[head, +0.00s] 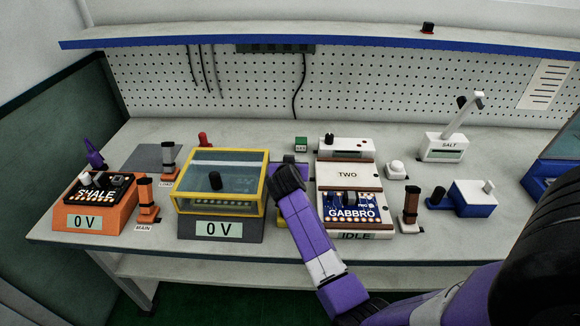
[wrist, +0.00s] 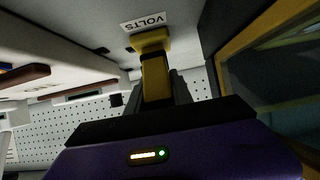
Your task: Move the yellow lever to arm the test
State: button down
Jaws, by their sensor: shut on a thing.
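The yellow lever (wrist: 155,75) stands on a yellow base next to a label reading VOLTS (wrist: 143,21) in the wrist view. My gripper (wrist: 157,88) has its grey fingers on either side of the lever and is shut on it. In the head view my gripper (head: 288,160) is between the yellow-framed tester (head: 222,198) and the white TWO unit (head: 347,174). My own arm hides most of the lever there. The tester's display reads 0 V.
An orange SHALE unit (head: 92,205), also reading 0 V, stands at left beside levers labelled MAIN (head: 145,200) and LOAD (head: 168,160). The GABBRO board (head: 351,208) sits close right of my arm, above an IDLE display (head: 355,236). A brown-handled lever (head: 410,205) stands further right.

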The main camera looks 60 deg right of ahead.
jog(key=c, duration=1.1)
grip_release()
jog(key=shift+a, duration=0.1)
jog(key=v, duration=0.7)
jog(key=shift+s+a+r, duration=0.15)
jog(key=shift+a+r, duration=0.1)
